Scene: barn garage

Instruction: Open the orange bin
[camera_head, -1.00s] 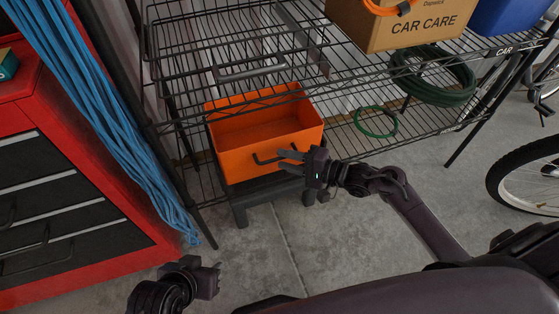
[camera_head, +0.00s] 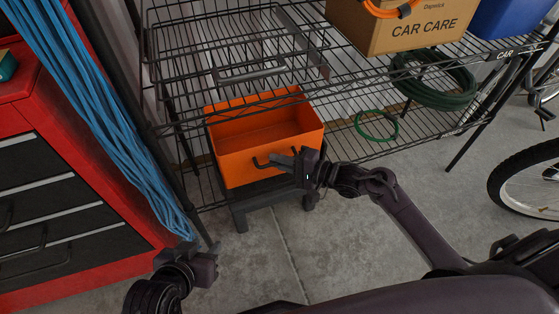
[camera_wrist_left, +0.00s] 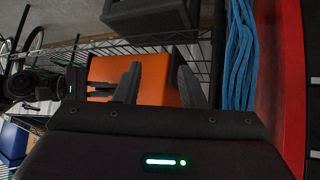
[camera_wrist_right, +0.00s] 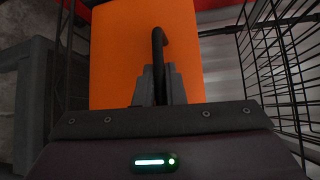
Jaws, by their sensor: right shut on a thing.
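The orange bin (camera_head: 235,165) sits at the lower left of the wire shelving, its inside visible from above. Its dark front handle (camera_head: 262,163) sticks out toward me. My right gripper (camera_head: 287,161) is shut on this handle at the bin's front. The right wrist view shows the fingers (camera_wrist_right: 158,90) closed around the dark handle (camera_wrist_right: 158,45) before the orange bin face (camera_wrist_right: 115,60). My left gripper (camera_head: 210,267) is empty and low at the left. Its fingers (camera_wrist_left: 158,85) stand apart in the left wrist view, with the bin (camera_wrist_left: 153,72) beyond.
A dark stand (camera_head: 262,197) is below the bin. A red tool cabinet (camera_head: 115,235) with blue hoses (camera_head: 110,120) is at left. The wire shelf (camera_head: 345,80) holds a cardboard box (camera_head: 395,35) and green hose (camera_head: 432,88). A bicycle wheel (camera_head: 525,180) is at right.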

